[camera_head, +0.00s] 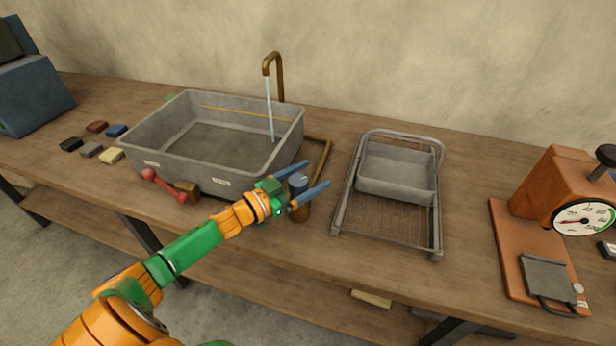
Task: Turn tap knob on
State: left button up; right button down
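The tap knob (299,182) is a small upright cylinder with a grey-blue top on a brown stem, in front of the basin's right corner. My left gripper (318,174) reaches in from the left with its two blue fingers apart, one on each side of the knob. I cannot tell whether either finger touches it. The brown tap spout (280,75) rises behind the basin. A pale stream of water (269,108) runs from it into the grey basin (293,137). My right gripper is out of view.
A red-handled lever (166,187) sits at the basin's front. Several small coloured blocks (111,155) lie left of it. A wire rack (346,205) with a grey tray (397,184) stands to the right, and an orange gauge press (550,195) farther right.

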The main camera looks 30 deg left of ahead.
pick_arm(q)
jog(key=s+d+r+p, duration=0.2)
jog(key=s+d+r, duration=0.1)
jog(key=s+r, duration=0.3)
jog(key=s+d+r+p, duration=0.2)
jog(key=s+d+r, duration=0.1)
jog(key=s+r, duration=0.3)
jog(key=shift+s+d+r, duration=0.15)
jog(key=shift+d+r, duration=0.25)
jog(key=shift+r, duration=0.1)
